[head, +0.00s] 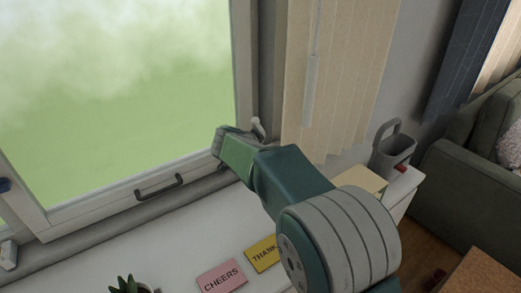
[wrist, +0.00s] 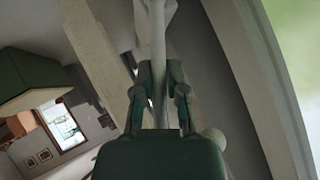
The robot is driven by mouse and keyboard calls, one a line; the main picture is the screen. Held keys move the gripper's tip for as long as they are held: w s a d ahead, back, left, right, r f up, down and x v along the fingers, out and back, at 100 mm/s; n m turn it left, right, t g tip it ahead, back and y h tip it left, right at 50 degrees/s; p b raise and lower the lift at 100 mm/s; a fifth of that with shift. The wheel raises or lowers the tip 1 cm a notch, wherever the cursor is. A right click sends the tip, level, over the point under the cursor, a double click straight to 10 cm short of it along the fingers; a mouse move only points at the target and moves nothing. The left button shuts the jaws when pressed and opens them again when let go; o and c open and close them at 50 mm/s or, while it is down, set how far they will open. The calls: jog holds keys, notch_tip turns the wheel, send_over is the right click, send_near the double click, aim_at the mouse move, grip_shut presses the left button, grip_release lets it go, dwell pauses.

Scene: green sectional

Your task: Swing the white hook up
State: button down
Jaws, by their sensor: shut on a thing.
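The white hook (head: 257,128) shows in the head view at the right side of the window frame, just above my arm; its lower part is hidden behind the arm. In the wrist view a slim white bar of the hook (wrist: 157,45) runs down between my two fingers. My gripper (wrist: 160,75) is shut on this bar, with one finger on each side of it. In the head view the fingertips are hard to make out against the window frame.
A window with a dark handle (head: 159,186) is at the left. Vertical blinds (head: 335,75) hang just right of the hook.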

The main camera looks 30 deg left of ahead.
jog(key=shift+w+a+r+n+g+h, duration=0.1)
jog(key=shift+w+a+n+g+h, duration=0.4)
jog(key=shift+a+h, duration=0.3)
jog(key=shift+w+a+r+n+g+h, duration=0.1)
jog(key=shift+w+a+n+g+h, duration=0.15)
jog(key=shift+a+n+g+h, duration=0.45)
jog(key=shift+r, duration=0.1)
jog(key=c, duration=0.8)
grip_release()
jog(key=shift+w+a, duration=0.1)
jog(key=shift+o, duration=0.7)
jog(key=shift+a+h, duration=0.2)
jog(key=shift+h, duration=0.1)
jog(key=shift+s+d+r, duration=0.1)
jog(key=shift+s+r, duration=0.15)
jog(key=shift+r, duration=0.15)
jog(key=v, duration=1)
jog(key=shift+s+a, duration=0.35)
jog(key=shift+s, duration=0.05)
jog(key=shift+r, duration=0.1)
